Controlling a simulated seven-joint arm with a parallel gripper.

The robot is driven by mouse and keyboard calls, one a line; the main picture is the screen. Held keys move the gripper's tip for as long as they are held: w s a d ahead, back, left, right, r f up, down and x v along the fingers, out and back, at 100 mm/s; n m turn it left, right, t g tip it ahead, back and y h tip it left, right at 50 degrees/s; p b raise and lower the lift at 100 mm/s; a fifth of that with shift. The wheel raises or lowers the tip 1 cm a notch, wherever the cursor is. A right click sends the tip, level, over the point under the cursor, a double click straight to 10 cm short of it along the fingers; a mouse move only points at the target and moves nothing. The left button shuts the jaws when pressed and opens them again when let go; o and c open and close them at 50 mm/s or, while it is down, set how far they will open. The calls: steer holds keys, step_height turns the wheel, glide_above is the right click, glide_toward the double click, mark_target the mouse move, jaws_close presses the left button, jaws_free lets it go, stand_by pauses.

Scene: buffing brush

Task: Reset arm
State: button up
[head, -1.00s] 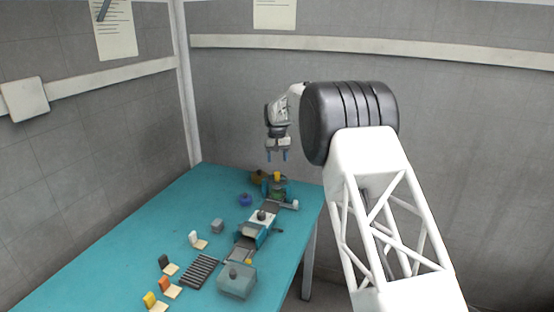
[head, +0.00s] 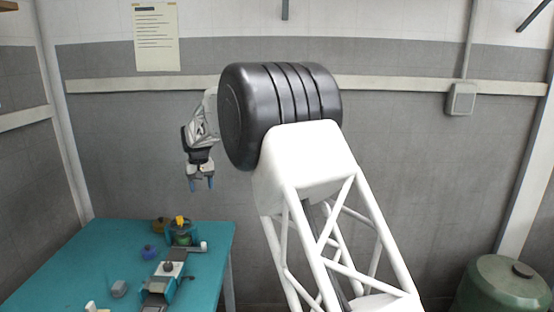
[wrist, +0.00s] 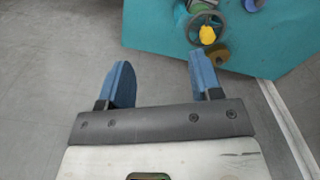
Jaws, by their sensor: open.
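My gripper (head: 202,187) hangs down with its two blue fingers apart and nothing between them. In the head view it appears above and slightly right of the far end of the teal table (head: 60,270). In the wrist view my gripper (wrist: 160,62) shows its open fingers over grey floor, with the table (wrist: 275,50) at the upper right. A green machine with a yellow top (head: 180,232) stands near the table's far edge. Its yellow part (wrist: 207,35) also shows in the wrist view, just beyond the right finger.
A brown round piece (head: 159,225), a blue piece (head: 149,251), a small grey block (head: 119,289) and a grey-and-teal fixture (head: 166,277) are on the table. A green drum (head: 503,285) stands on the right. The air around my gripper looks clear.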

steer(key=s+d+r+m, duration=0.1)
steer(key=s+d+r, duration=0.3)
steer(key=s+d, duration=0.55)
steer(key=s+d+r+m+t, duration=0.1)
steer(key=s+d+r, duration=0.4)
steer(key=s+d, duration=0.45)
steer(key=s+d+r+m, duration=0.1)
steer(key=s+d+r, duration=0.3)
steer(key=s+d, duration=0.55)
steer(key=s+d+f, duration=0.3)
steer(key=s+d, duration=0.3)
steer(key=s, duration=0.4)
steer(key=s+d+f+m, duration=0.1)
steer(key=s+d, duration=0.4)
steer(key=s, duration=0.6)
steer(key=s+d+f+m+t, duration=0.1)
steer(key=s+d+f, duration=0.3)
steer(key=s, duration=0.6)
steer(key=d, duration=0.2)
steer(key=shift+s+d+f, duration=0.3)
steer(key=shift+s+f, duration=0.05)
steer(key=shift+s, duration=0.05)
steer(key=shift+w, duration=0.1)
